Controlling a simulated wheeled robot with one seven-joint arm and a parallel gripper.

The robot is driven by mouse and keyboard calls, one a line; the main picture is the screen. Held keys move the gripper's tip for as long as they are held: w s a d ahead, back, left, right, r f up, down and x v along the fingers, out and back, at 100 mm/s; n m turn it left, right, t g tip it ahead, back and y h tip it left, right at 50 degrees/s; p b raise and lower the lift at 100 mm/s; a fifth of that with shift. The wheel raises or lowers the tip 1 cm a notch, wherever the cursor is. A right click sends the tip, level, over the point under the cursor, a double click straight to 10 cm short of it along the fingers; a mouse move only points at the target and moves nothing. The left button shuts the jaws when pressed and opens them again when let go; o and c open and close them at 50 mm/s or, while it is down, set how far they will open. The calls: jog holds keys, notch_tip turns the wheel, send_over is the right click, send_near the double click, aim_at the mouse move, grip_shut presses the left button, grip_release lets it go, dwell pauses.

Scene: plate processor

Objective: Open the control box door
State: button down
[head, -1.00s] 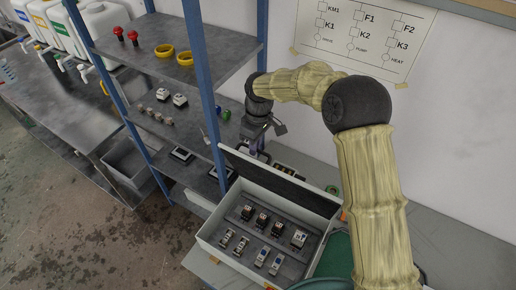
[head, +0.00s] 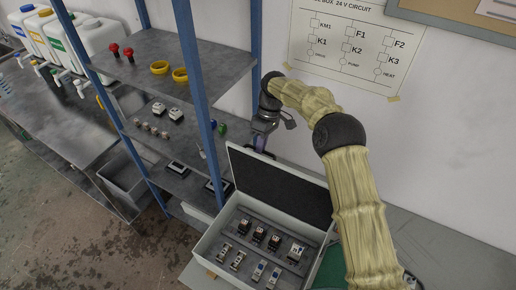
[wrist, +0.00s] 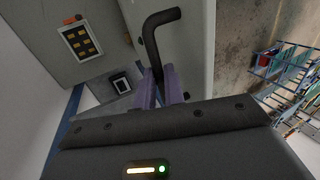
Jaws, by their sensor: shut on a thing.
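The control box (head: 207,244) is a pale open-topped box at the lower middle of the head view. Its door (head: 280,187) stands raised along the far side, with its dark inner face towards the head camera. My gripper (head: 259,148) is at the door's upper left edge, partly hidden behind it. In the wrist view, the purple fingers of my gripper (wrist: 166,88) are closed around the lower end of a black bent handle (wrist: 153,40), beside a pale panel (wrist: 188,48). The exact grip is partly hidden by the gripper body.
Several relays and breakers (head: 258,237) sit inside the box. A blue-posted shelf (head: 150,57) with small parts stands close on the left. A wall with a circuit chart (head: 355,45) is behind my arm. Grey bench top (head: 440,250) is bare at right.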

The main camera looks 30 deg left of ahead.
jog(key=shift+w+d+f+g, duration=0.1)
jog(key=shift+w+f+g, duration=0.25)
jog(key=shift+w, duration=0.35)
jog(key=shift+w+d+f+g, duration=0.1)
jog(key=shift+w+f+g, duration=0.15)
jog(key=shift+w+f, duration=0.3)
jog(key=shift+w+r, duration=0.1)
jog(key=shift+w, duration=0.15)
jog(key=c, duration=1.5)
grip_release()
jog(key=shift+a, duration=0.1)
jog(key=shift+w+a+r, duration=0.1)
jog(key=shift+w, duration=0.05)
jog(key=shift+r, duration=0.1)
